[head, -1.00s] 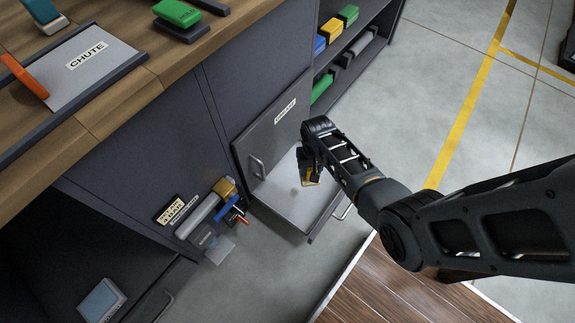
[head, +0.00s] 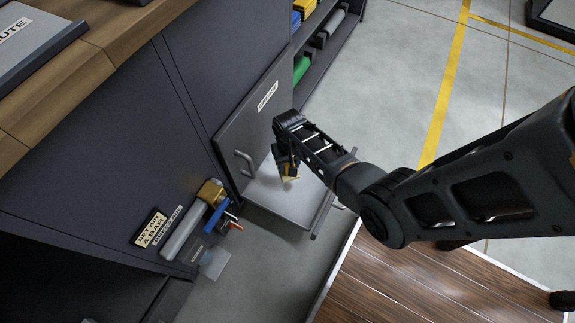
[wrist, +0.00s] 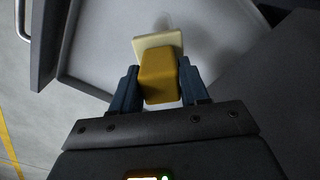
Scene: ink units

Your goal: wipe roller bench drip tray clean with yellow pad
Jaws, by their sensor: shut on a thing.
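The drip tray (head: 268,207) is a pale grey, shallow pulled-out tray low at the bench, with a dark rim. It also fills much of the wrist view (wrist: 95,65). My gripper (head: 288,172) is over the tray, pointing down. In the wrist view its blue fingers are shut on the yellow pad (wrist: 160,78), one on each side. The pad has a deep yellow block and a paler yellow face at its far end. I cannot tell whether that face touches the tray. A faint grey smudge or shadow (wrist: 207,32) lies on the tray beyond the pad.
A grey panel (head: 260,130) with a handle and label stands upright behind the tray. Left of it, a grey cylinder (head: 184,232) with a brass-coloured end and blue parts is fixed to the cabinet. Shelves (head: 325,45) hold coloured items.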

